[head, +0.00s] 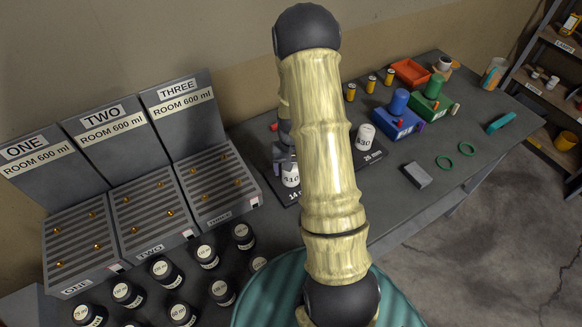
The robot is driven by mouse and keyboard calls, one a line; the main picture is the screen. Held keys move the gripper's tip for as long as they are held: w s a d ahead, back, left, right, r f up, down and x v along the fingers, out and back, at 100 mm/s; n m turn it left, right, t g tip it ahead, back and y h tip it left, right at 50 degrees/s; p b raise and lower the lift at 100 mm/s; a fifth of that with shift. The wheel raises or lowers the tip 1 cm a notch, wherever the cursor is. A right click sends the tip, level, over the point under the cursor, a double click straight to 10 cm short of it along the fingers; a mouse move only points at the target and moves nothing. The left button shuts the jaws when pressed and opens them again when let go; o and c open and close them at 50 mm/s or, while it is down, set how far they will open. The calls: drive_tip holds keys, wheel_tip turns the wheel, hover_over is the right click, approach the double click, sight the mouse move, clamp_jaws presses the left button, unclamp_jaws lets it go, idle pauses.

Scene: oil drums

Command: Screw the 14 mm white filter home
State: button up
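A white filter (291,177) with a black number on it stands on a dark plate beside the partly hidden label "14". My arm crosses in front and hides its right side. My gripper (284,157) is just above this filter, at or around its top. Whether its fingers touch or hold the filter cannot be told from here. A second white filter (365,138), marked 530, stands on the plate (374,158) near the label "25 mm". The threads and seat under the near filter are hidden.
Three sloped racks (146,211) marked ONE, TWO and THREE stand left. Several dark labelled bottles (165,271) stand in front of them. A shelf (545,90) stands far right.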

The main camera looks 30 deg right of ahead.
drive_tip(key=shift+o, duration=0.2)
wheel_tip(320, 180, up, 17)
drive_tip(key=b, duration=0.3)
drive_tip(key=shift+r, duration=0.2)
idle(0.3)
idle(0.4)
drive_tip(key=s+a+f+n+t, duration=0.1)
drive_tip(key=s+a+n, duration=0.3)
drive_tip(key=s+a, duration=0.8)
drive_tip(key=shift+s+a+f+n+t, duration=0.15)
drive_tip(key=shift+a+f+n+t, duration=0.15)
drive_tip(key=shift+a+t, duration=0.5)
idle(0.7)
